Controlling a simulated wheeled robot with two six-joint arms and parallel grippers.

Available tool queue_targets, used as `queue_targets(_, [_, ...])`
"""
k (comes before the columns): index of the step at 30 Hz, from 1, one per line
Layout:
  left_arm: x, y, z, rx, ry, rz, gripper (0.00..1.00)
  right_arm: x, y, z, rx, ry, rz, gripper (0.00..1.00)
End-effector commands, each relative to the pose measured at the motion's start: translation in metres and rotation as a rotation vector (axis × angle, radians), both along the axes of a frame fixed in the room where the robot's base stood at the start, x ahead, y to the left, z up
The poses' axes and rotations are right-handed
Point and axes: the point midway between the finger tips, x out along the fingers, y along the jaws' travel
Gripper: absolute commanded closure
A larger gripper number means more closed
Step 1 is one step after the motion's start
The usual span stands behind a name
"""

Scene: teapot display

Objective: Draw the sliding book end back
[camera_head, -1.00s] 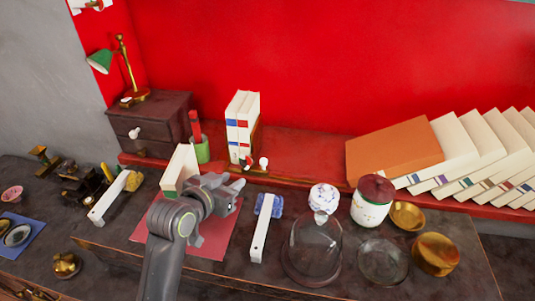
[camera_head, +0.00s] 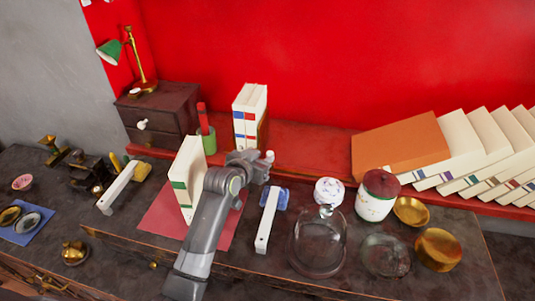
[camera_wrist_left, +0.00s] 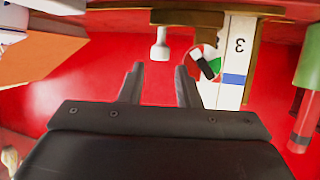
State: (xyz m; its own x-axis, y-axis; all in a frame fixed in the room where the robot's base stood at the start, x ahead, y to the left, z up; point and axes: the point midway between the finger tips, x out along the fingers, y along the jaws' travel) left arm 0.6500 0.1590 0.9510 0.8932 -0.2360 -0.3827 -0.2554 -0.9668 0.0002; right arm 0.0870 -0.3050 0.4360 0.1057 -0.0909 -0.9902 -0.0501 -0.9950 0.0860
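Two upright white books (camera_head: 248,117) with red and blue spine marks stand on the red ledge. A white knob (camera_wrist_left: 160,45) lies just ahead of the gap between my left fingertips; in the head view the white knob (camera_head: 270,155) is at the gripper's tip. My right gripper is not in view.
A white book (camera_head: 188,180) stands on the red mat (camera_head: 160,215), close left of my arm. A glass dome (camera_head: 318,245), a lidded jar (camera_head: 376,200) and leaning books (camera_head: 450,150) are to the right.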

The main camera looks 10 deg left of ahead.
Motion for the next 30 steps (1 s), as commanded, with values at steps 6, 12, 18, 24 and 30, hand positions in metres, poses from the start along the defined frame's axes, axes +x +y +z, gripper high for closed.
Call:
queue_targets(6, [0.023, -0.006, -0.010, 0.001, 0.001, -0.001, 0.70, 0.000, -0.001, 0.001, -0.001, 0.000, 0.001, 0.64])
queue_targets(12, [0.033, -0.009, -0.014, 0.001, 0.001, 0.000, 0.70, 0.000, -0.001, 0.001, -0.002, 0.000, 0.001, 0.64])
queue_targets(18, [0.035, -0.009, -0.015, 0.001, 0.000, 0.000, 0.70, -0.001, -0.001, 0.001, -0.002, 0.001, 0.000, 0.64])
queue_targets(24, [0.035, -0.009, -0.015, 0.001, 0.000, 0.000, 0.78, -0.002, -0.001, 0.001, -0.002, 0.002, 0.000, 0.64])
queue_targets(30, [0.035, -0.009, -0.015, 0.001, 0.000, 0.000, 1.00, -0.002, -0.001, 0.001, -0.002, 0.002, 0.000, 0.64])
